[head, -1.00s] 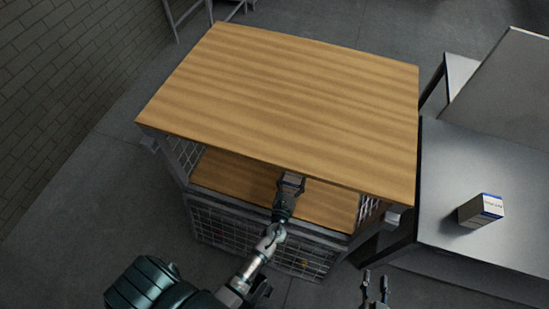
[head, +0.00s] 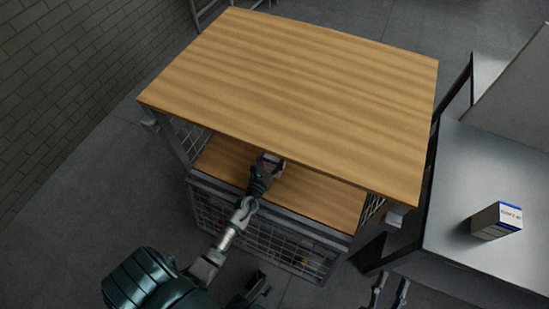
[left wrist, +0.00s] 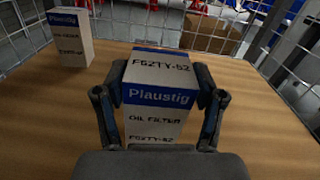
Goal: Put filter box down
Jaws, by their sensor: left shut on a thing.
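My left gripper (head: 268,163) reaches into the lower shelf of the cart, under the front edge of its top board. In the left wrist view its fingers (left wrist: 158,103) are shut on the filter box (left wrist: 160,72), a white and blue carton marked "Plaustig" and "OIL FILTER". The box is upright at the wooden shelf (left wrist: 50,128); I cannot tell whether its base touches the wood. In the head view the held box is mostly hidden. My right gripper (head: 389,292) is at the bottom edge, its two fingers apart and empty.
A second similar box (left wrist: 72,38) stands on the shelf at the back left. Wire mesh walls (left wrist: 210,25) enclose the shelf. The wooden top board (head: 290,95) overhangs it. Another box (head: 497,220) stands on the grey table (head: 455,190) at right. Bare shelf lies right of the held box.

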